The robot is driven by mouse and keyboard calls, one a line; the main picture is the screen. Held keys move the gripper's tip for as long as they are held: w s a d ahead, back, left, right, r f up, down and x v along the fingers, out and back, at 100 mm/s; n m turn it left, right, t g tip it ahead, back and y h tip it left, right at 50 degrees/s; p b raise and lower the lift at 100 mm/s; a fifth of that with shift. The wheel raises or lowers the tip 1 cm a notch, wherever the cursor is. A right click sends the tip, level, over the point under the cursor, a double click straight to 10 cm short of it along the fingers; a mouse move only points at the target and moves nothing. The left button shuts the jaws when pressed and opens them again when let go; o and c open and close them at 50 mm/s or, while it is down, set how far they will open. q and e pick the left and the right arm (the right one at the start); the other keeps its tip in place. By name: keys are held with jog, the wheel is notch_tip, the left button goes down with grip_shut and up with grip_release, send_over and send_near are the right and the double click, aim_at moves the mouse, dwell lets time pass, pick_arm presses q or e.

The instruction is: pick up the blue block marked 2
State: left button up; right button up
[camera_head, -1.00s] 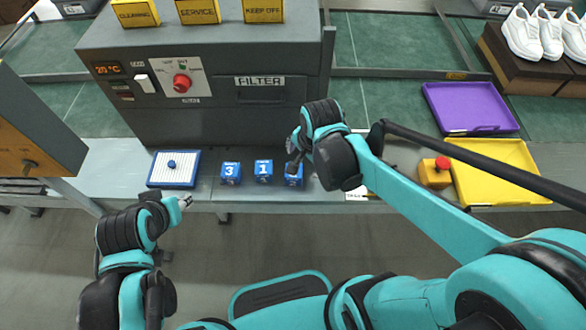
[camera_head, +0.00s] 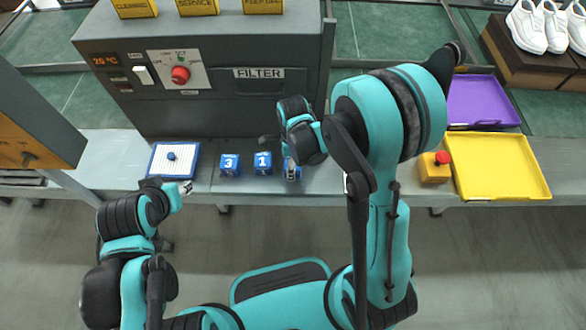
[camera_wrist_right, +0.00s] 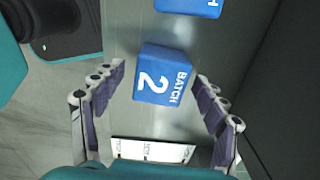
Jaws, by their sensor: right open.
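The blue block marked 2 (camera_wrist_right: 163,75) lies on the grey bench, its face reading BATCH 2 in the right wrist view. My right gripper (camera_wrist_right: 160,82) is open, with one finger on either side of the block and visible gaps between. In the head view, the right gripper (camera_head: 293,168) covers most of that block (camera_head: 287,171). My left gripper (camera_head: 187,188) is empty at the bench's front edge, below the white pegboard; its jaw gap is too small to read.
Blue blocks marked 1 (camera_head: 262,162) and 3 (camera_head: 229,164) stand left of block 2. A blue-rimmed white board (camera_head: 173,178) lies further left. The grey filter machine (camera_head: 210,110) rises behind. Right are a red-buttoned yellow box (camera_head: 434,172), a yellow tray (camera_head: 497,168) and a purple tray (camera_head: 480,103).

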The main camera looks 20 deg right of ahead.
notch_tip(320, 180, down, 2)
jog(key=shift+f, duration=0.2)
jog(key=shift+r, duration=0.1)
jog(key=c, duration=1.3)
jog(key=shift+r, duration=0.1)
jog(key=shift+c, duration=0.2)
